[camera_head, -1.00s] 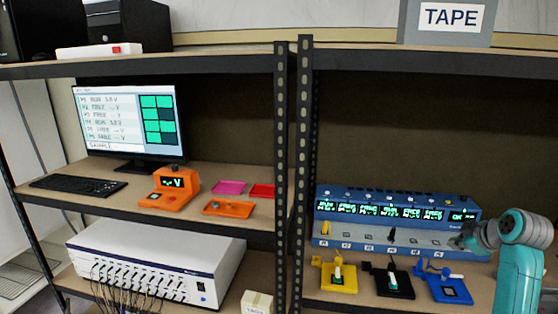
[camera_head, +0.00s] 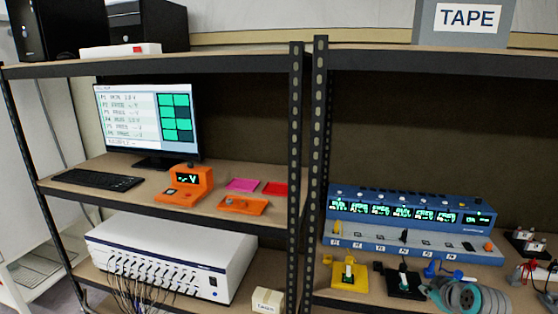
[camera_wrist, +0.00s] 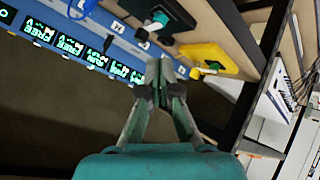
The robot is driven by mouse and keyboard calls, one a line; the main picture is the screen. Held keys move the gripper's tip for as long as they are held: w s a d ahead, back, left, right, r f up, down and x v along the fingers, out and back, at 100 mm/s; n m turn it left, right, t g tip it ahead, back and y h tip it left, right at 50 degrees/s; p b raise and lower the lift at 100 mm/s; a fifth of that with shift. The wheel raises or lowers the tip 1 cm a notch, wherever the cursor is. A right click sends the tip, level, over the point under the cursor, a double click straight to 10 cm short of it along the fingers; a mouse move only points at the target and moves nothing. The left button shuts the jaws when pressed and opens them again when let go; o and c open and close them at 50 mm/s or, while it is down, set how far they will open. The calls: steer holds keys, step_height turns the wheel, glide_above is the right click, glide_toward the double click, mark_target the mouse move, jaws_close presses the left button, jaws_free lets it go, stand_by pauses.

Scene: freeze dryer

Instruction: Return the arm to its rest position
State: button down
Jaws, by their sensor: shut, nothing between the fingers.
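My gripper (camera_wrist: 160,78) shows in the wrist view with its grey fingers shut together and nothing between them. In that view it appears in front of the blue multi-channel unit (camera_wrist: 112,36) and the yellow holder (camera_wrist: 212,58), without clear contact. In the head view my teal and grey arm (camera_head: 468,296) is low at the lower right, in front of the shelf. I cannot make out the fingers there. The blue unit (camera_head: 385,231) stands behind it with lit displays.
A yellow holder (camera_head: 345,279) and a black holder (camera_head: 402,283) stand before the unit; a blue one is mostly hidden by my arm. Shelf posts (camera_head: 318,150) divide the bays. A monitor (camera_head: 150,120) and a white box (camera_head: 165,255) are on the left.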

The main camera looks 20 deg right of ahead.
steer(key=s+a+f+m+t, duration=0.15)
steer(key=s+a+f, duration=0.25)
steer(key=a+f, duration=0.85)
steer(key=s+a+f+m, duration=0.1)
steer(key=s+a+f, duration=0.3)
steer(key=s+a, duration=0.95)
steer(key=s+a+r+t+y, duration=0.1)
steer(key=s+a+r, duration=0.3)
steer(key=s, duration=0.3)
steer(key=s+a+r+t+y, duration=0.1)
steer(key=s+a+r, duration=0.3)
steer(key=s, duration=0.4)
steer(key=s+a+r+t+y, duration=0.1)
steer(key=s+a+r+t, duration=0.1)
steer(key=s+a+r, duration=0.3)
steer(key=s, duration=0.3)
steer(key=shift+s+a+m, duration=0.2)
steer(key=shift+a+m, duration=0.05)
steer(key=shift+m, duration=0.1)
